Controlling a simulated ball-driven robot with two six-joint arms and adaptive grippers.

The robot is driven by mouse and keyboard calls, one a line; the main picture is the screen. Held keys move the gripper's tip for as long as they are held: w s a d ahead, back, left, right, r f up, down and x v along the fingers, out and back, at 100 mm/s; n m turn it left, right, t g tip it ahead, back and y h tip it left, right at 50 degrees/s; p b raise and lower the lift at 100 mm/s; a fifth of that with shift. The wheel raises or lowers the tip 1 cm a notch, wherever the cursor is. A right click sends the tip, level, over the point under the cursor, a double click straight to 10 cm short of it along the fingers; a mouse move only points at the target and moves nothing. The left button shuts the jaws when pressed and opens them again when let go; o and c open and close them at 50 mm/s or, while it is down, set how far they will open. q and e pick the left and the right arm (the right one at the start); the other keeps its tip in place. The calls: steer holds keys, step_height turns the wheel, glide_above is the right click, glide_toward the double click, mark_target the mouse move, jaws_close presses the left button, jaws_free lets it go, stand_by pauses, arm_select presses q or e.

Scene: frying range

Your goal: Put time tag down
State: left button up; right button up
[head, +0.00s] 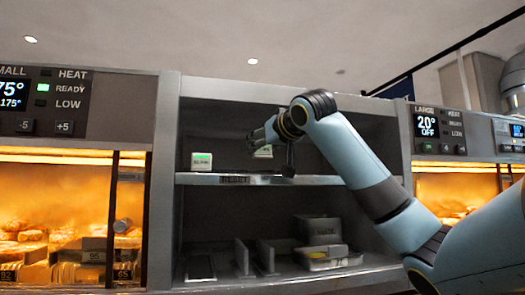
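A small white time tag (201,161) with a green display stands upright on the upper shelf, at its left. A second white and green tag (264,152) shows right at the fingers of my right gripper (256,140), partly covered by them. My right gripper is inside the upper compartment, above the shelf, to the right of the first tag. Its fingers are small and dark here, and I cannot tell whether they are closed on the second tag or in front of it. My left gripper is not in view.
The upper shelf (310,180) has a dark label on its front edge and free room at both sides. The lower compartment holds dividers (265,256) and a grey container (320,230). Lit food cabinets stand left (60,225) and right, with control panels above.

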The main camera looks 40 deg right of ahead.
mark_target(265, 158)
step_height(265, 158, down, 4)
steer(key=shift+r+p, duration=0.25)
steer(key=shift+p, duration=0.05)
steer(key=o, duration=0.6)
steer(key=shift+f, duration=0.15)
steer(key=o, duration=0.5)
